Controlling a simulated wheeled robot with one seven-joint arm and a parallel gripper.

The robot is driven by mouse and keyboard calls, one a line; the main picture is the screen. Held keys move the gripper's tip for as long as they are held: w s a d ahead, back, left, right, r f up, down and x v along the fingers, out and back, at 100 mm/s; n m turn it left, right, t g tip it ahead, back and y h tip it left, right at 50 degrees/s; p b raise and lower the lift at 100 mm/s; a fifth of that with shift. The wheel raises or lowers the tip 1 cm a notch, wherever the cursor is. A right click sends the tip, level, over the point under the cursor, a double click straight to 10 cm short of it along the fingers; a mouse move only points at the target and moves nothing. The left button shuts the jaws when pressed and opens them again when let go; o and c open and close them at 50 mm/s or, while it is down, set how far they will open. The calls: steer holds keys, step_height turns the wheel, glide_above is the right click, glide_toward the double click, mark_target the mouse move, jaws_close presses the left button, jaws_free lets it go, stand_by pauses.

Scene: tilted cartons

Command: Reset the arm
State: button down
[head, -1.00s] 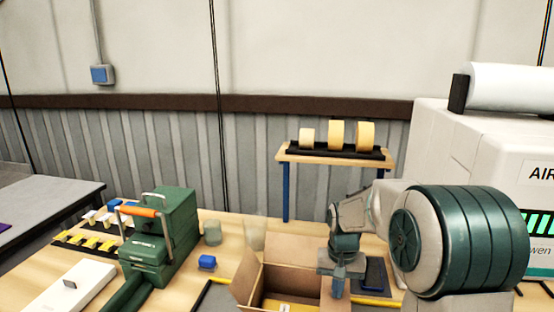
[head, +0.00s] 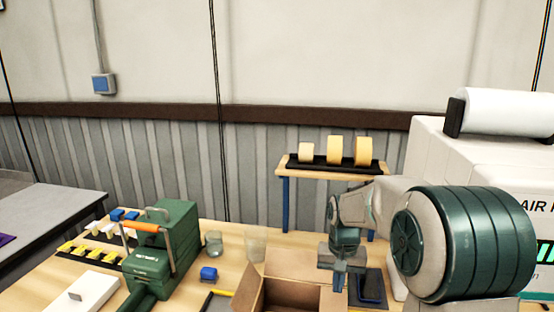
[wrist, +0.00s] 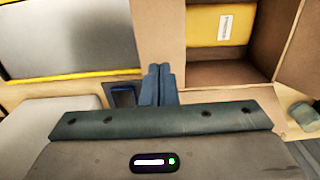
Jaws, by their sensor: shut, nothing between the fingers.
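My arm reaches in from the right of the head view, and my gripper (head: 340,284) points down at the right side of an open cardboard carton (head: 282,263). In the wrist view my gripper (wrist: 158,72) has its two blue-grey fingers together with nothing between them. The carton (wrist: 228,73) is to their right there, with a yellow packet (wrist: 222,25) with a white label inside it. I cannot tell how high the fingers are above the table.
A small shelf (head: 300,172) holds tape rolls behind. A large white machine (head: 440,160) stands right.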

steer(key=s+r+n+t, duration=0.1)
steer(key=s+r, duration=0.1)
steer(key=s, duration=0.9)
steer(key=s+r+n+t, duration=0.1)
steer(key=s+r+t, duration=0.1)
steer(key=s, duration=1)
steer(key=shift+r, duration=0.65)
steer(key=shift+s, duration=0.2)
